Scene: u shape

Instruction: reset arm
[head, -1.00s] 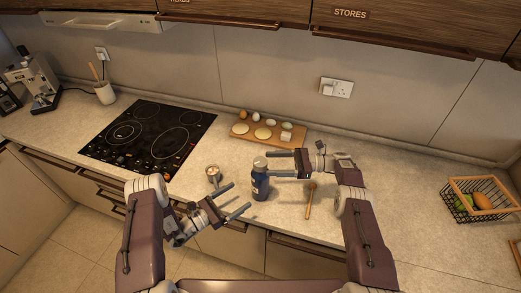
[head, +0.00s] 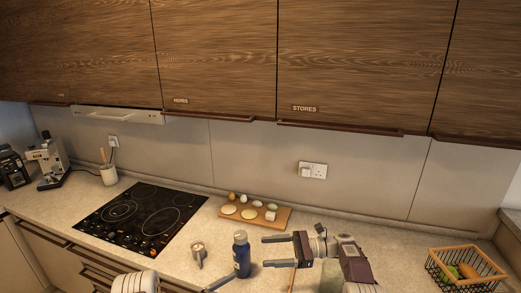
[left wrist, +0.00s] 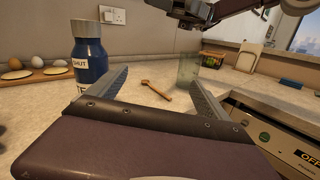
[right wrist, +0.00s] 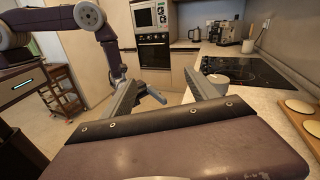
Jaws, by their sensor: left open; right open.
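My right gripper (head: 268,252) is open and empty, above the counter just right of a dark blue bottle (head: 242,255) with a grey cap. In the right wrist view its fingers (right wrist: 165,92) are apart with nothing between them. My left gripper is mostly below the head view's edge. In the left wrist view its fingers (left wrist: 160,88) are spread and empty. The blue bottle (left wrist: 90,55) stands upright beyond its left finger. My left arm also shows in the right wrist view (right wrist: 108,45).
A board (head: 262,218) with eggs and flat rounds lies at the back. A wire basket (head: 465,270) is right. A wooden utensil (left wrist: 157,90) and clear glass (left wrist: 187,70) are on the counter. Cupboards (head: 220,60) hang above.

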